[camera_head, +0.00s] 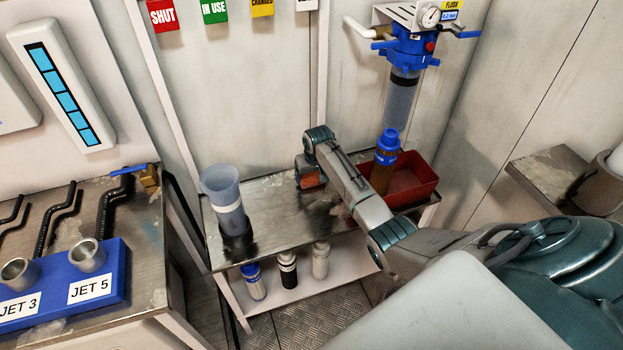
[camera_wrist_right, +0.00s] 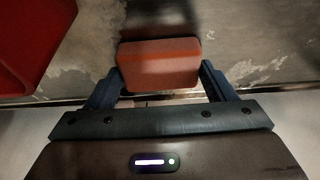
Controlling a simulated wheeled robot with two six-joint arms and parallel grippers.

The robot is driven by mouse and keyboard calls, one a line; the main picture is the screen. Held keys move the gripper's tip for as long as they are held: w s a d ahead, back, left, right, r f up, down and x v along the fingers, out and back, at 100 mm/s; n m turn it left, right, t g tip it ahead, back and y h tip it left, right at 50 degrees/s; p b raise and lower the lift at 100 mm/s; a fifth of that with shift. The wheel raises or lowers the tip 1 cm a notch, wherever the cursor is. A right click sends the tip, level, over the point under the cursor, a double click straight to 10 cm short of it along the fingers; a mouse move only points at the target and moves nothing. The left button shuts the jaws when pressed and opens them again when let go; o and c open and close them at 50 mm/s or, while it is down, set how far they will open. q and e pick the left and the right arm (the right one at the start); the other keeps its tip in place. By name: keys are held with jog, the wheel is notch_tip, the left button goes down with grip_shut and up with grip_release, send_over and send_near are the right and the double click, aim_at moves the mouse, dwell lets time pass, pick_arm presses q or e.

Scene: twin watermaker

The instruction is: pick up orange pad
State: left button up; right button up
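The orange pad (camera_head: 311,180) is a small block at the end of my right gripper (camera_head: 308,177), over the back part of the metal table. In the right wrist view the orange pad (camera_wrist_right: 160,66) lies between the two dark blue fingers of my right gripper (camera_wrist_right: 161,72). The fingertips meet its left and right sides, so the gripper looks shut on it. Whether the pad's underside touches the table is hard to tell. My left gripper is not in view.
The metal table (camera_head: 270,235) has a clear middle. A grey-blue cup (camera_head: 225,195) stands at its left end. A red tray (camera_head: 412,183) is at the right, below a blue filter unit (camera_head: 405,50). Several bottles (camera_head: 287,270) stand on the lower shelf.

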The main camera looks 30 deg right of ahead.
aim_at(312, 176)
jog(key=shift+c, duration=0.7)
notch_tip(312, 176, up, 10)
jog(key=o, duration=0.4)
jog(key=c, duration=0.3)
